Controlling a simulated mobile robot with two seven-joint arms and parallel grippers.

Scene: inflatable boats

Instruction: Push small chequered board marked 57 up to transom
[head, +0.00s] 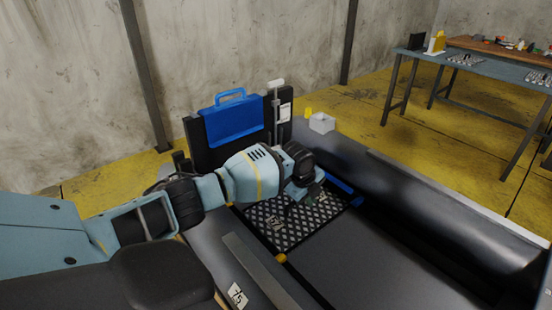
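The small chequered board (266,232) lies on the boat's floor near the transom, with a small label on its left part whose digits are hard to read. The dark upright transom (202,158) stands at the boat's far end, behind the board. My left arm reaches in from the left, and my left gripper (303,197) is low over the board's far right part. Its fingers are small and dark against the board, so I cannot tell whether they touch it or are open. My arm hides part of the transom's foot and the board's far edge. My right gripper is out of view.
A blue case (232,122) hangs on the transom. A blue bar (340,181) lies right of the board, and a yellow piece (281,258) sits at its near corner. Dark boat tubes (430,205) flank the floor.

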